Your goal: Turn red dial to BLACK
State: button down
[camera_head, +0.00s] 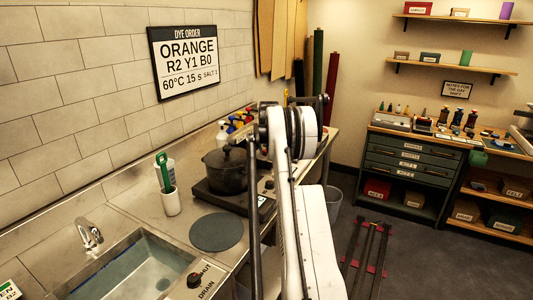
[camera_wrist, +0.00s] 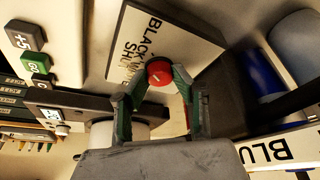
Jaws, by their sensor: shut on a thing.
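The red dial (camera_wrist: 159,73) shows in the middle of the wrist view. It is a small round red knob on a pale panel with black lettering that includes BLACK (camera_wrist: 150,35); part of the other lettering is hidden. My gripper (camera_wrist: 161,84) has its green-edged fingers on either side of the dial, shut on it. A small light mark shows on the dial's face, but its exact pointing is too small to tell. In the head view my white arm hides the gripper and the dial.
In the head view a black pot (camera_head: 226,171) stands on the counter's hotplate, near a white cup (camera_head: 171,202) and a sink (camera_head: 130,272).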

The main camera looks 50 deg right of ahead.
jog(key=shift+m+g+b, duration=0.3)
jog(key=shift+m+g, duration=0.2)
jog(key=shift+m, duration=0.7)
jog(key=shift+h, duration=0.3)
jog(key=c, duration=1.4)
grip_release()
jog(key=shift+c, duration=0.2)
jog(key=shift+r, duration=0.1)
jog(key=v, duration=1.1)
jog(key=shift+r, duration=0.4)
jog(key=shift+a, duration=0.2)
